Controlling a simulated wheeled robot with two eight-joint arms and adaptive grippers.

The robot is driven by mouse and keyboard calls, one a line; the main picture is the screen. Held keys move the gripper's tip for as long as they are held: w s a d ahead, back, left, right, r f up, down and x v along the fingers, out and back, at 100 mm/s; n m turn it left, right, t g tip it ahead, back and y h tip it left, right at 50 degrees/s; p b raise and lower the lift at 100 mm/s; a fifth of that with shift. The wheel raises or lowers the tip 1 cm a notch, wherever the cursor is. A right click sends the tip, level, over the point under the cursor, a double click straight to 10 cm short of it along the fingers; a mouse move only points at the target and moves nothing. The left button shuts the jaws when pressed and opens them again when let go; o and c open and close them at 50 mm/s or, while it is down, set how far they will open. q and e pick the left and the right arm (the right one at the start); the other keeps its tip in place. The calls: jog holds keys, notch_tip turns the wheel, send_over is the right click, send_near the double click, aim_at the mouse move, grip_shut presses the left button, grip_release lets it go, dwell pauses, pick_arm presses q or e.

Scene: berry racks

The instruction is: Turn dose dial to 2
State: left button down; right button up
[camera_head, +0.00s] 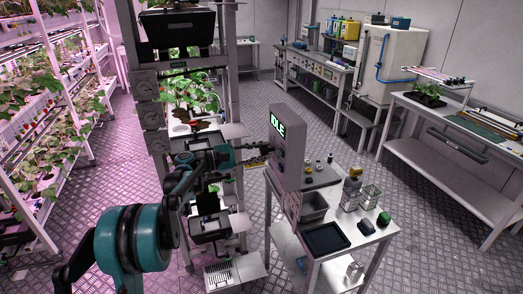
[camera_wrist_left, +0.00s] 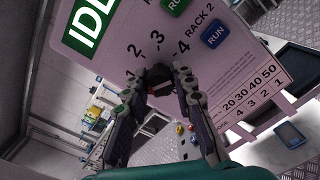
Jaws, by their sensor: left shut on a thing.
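The dose dial (camera_wrist_left: 158,75) is a small dark knob with a reddish spot, on the pale face of a control box (camera_head: 290,135). Printed numerals 2, 3 and 4 arc above it; where its pointer stands I cannot tell. My left gripper (camera_wrist_left: 160,84) is shut on the dial, one finger on each side, and hides part of it. In the head view my left gripper (camera_head: 264,150) reaches the box's left side from the left. The box's display (camera_head: 277,124) reads IDLE. My right gripper is in neither view.
The box stands on a cart with a black tray (camera_head: 326,239), bottles and a green block (camera_head: 384,219). A plant tower stands close left of the box.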

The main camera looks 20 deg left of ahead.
pick_arm(q)
jog(key=m+p, duration=0.1)
jog(key=m, duration=0.5)
jog(key=shift+m, duration=0.3)
jog(key=m, duration=0.5)
jog(key=shift+p, duration=0.3)
jog(key=shift+m, duration=0.4)
jog(key=c, duration=1.2)
grip_release()
jog(key=v, duration=1.2)
